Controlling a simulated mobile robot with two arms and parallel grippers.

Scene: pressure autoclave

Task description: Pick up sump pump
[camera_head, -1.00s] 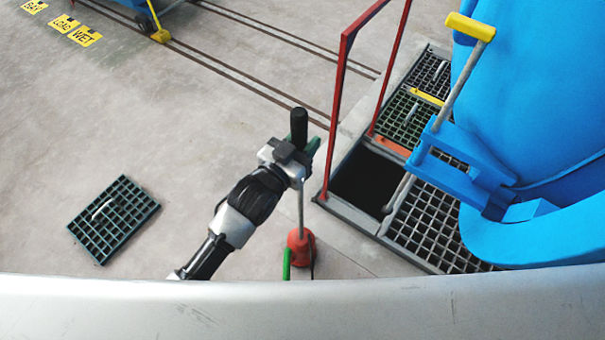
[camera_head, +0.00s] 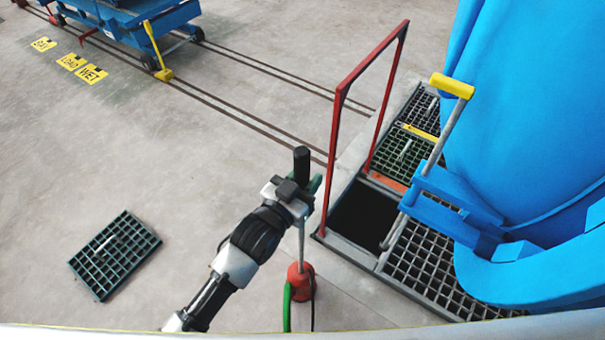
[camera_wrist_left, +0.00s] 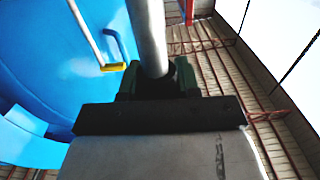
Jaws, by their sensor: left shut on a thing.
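The sump pump (camera_head: 300,277) has an orange-red body at the bottom and a thin grey upright pole. It stands upright beside the open pit, with a green hose and a dark cord at its base. I cannot tell whether its base touches the floor. My left gripper (camera_head: 309,188) is shut on the upper part of the pole. In the left wrist view the grey pole (camera_wrist_left: 149,38) rises from between the gripper's dark green fingers (camera_wrist_left: 158,84). A black upright grip shows above the gripper. My right gripper is not in view.
An open dark pit (camera_head: 362,215) lies right of the pump, with a red guard rail (camera_head: 337,120) at its edge. Floor grates (camera_head: 430,270) and a large blue vessel (camera_head: 530,130) are beyond. A loose grate (camera_head: 114,254) lies on the floor at left. A blue cart (camera_head: 130,25) stands far back.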

